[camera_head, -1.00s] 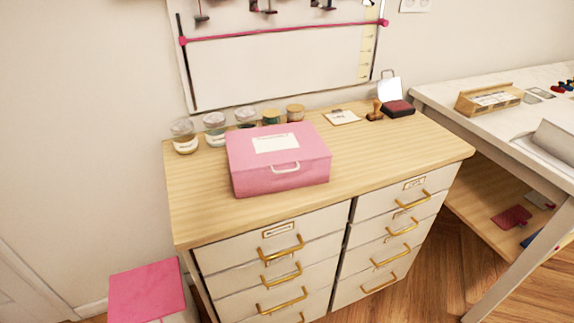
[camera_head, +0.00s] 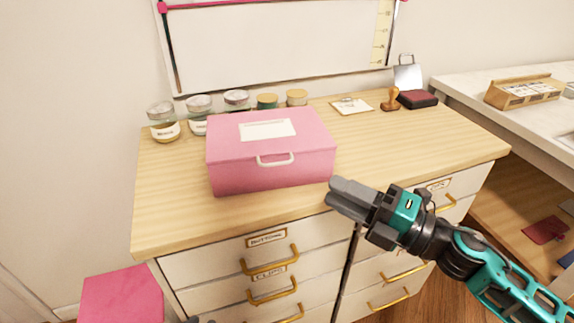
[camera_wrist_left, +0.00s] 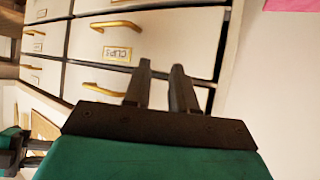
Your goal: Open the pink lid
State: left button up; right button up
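A pink box (camera_head: 245,172) sits on the wooden top of the drawer cabinet, with its pink lid (camera_head: 305,125) down. The lid carries a white label, and a pale handle (camera_head: 275,160) is on the front side. My right gripper (camera_head: 342,190) is in front of the box's right front corner, near the cabinet's front edge, and looks empty; its fingers appear close together. In the left wrist view my left gripper (camera_wrist_left: 162,75) points at the drawer fronts, its two fingers apart with nothing between them. In the head view only a dark bit shows at the bottom edge.
Several jars (camera_head: 200,112) stand behind the box on the cabinet top (camera_head: 420,150). Brass drawer handles (camera_head: 270,262) stick out below. The top right of the box is clear.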

jog(key=p+x, duration=0.1)
jog(key=x, duration=1)
grip_shut()
dwell(1.2)
